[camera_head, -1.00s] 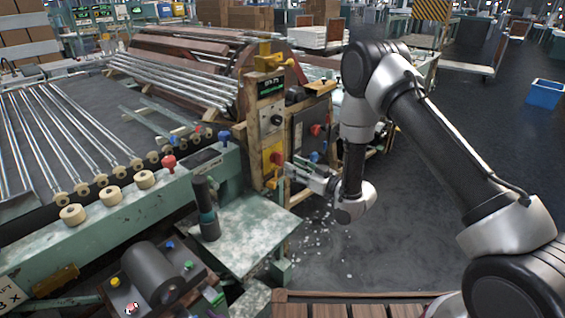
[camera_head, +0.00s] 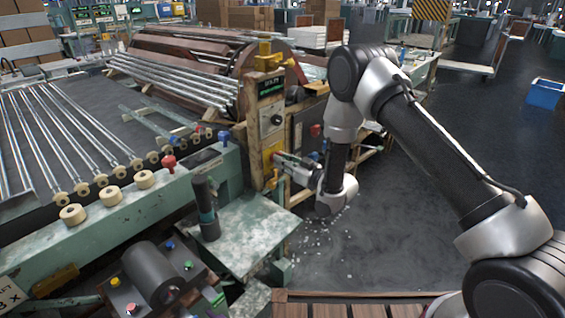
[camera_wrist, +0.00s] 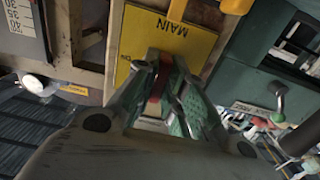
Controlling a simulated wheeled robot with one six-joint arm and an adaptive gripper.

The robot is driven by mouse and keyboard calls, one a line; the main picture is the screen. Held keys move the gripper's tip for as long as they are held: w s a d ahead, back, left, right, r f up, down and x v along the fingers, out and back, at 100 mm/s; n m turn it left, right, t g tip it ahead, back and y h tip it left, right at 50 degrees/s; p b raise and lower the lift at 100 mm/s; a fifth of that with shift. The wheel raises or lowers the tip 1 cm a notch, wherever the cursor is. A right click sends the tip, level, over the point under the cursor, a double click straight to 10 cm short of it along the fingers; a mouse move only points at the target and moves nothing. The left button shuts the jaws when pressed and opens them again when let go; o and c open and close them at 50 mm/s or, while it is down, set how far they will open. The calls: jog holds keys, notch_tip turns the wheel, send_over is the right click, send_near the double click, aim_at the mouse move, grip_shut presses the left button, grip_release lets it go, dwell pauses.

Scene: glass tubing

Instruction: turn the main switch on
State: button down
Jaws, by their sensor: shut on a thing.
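The main switch is a red handle (camera_wrist: 157,84) in front of a yellow plate (camera_wrist: 182,42) marked MAIN in the wrist view. My gripper (camera_wrist: 166,76) is shut on this red handle, with a finger on either side of it. In the head view the yellow plate (camera_head: 268,156) is on the upright wooden panel (camera_head: 254,128). My gripper (camera_head: 283,162) reaches it from the right and hides most of the handle. I cannot tell how far the switch is turned.
A black dial (camera_head: 277,120) sits above the yellow plate. A dark box with a red knob (camera_head: 315,131) is to its right, close to my gripper. A green table (camera_head: 243,240) is below. Open floor (camera_head: 400,235) lies to the right.

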jog(key=shift+m, duration=8.9)
jog(key=shift+d, duration=0.1)
jog(key=c, duration=1.5)
grip_release()
jog(key=v, duration=1.2)
